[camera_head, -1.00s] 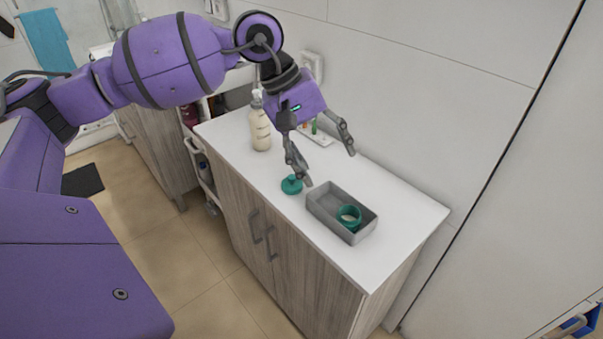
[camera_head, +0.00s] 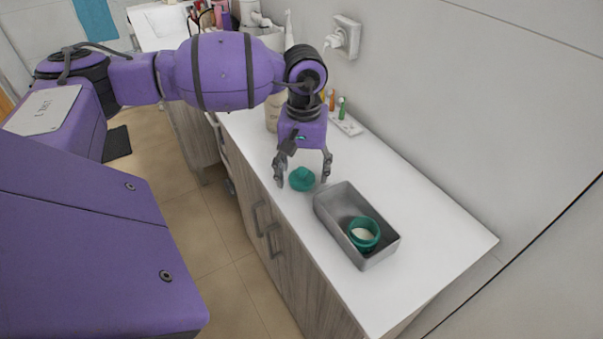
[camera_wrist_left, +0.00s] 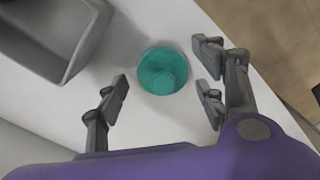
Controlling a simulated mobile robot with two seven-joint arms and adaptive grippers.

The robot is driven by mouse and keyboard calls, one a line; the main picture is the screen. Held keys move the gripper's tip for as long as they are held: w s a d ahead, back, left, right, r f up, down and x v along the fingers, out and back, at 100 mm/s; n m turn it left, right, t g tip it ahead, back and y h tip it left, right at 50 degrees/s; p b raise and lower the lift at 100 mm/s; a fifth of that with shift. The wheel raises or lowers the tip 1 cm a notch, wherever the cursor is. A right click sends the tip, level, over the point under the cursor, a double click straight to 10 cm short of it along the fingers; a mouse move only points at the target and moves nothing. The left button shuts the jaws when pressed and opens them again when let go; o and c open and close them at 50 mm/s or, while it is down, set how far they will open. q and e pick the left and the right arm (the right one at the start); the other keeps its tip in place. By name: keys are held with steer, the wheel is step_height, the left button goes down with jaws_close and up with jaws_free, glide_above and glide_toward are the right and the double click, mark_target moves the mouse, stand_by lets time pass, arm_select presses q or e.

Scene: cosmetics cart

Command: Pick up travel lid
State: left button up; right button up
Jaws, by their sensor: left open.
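The teal travel lid (camera_head: 302,179) lies on the white countertop, left of the grey tray; it also shows in the left wrist view (camera_wrist_left: 163,72). It is round with a smaller raised knob on top. My left gripper (camera_head: 304,183) is open above the counter, with one finger on each side of the lid. In the left wrist view the fingers (camera_wrist_left: 165,95) stand apart from the lid, with gaps on both sides, and the lid sits slightly beyond the fingertips. My right gripper is not in view.
A grey tray (camera_head: 335,226) beside the lid holds a teal open jar (camera_head: 364,233). A cream bottle (camera_head: 271,112) stands behind my gripper. A small white rack (camera_head: 347,125) with little coloured items lies near the wall. The countertop (camera_head: 440,235) right of the tray is clear.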

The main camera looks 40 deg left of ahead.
arm_select(q)
steer(key=shift+f, duration=0.3)
steer(key=c, duration=0.8)
steer(key=shift+o, duration=0.2)
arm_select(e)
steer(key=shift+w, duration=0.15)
arm_select(q)
steer(key=shift+r, duration=0.15)
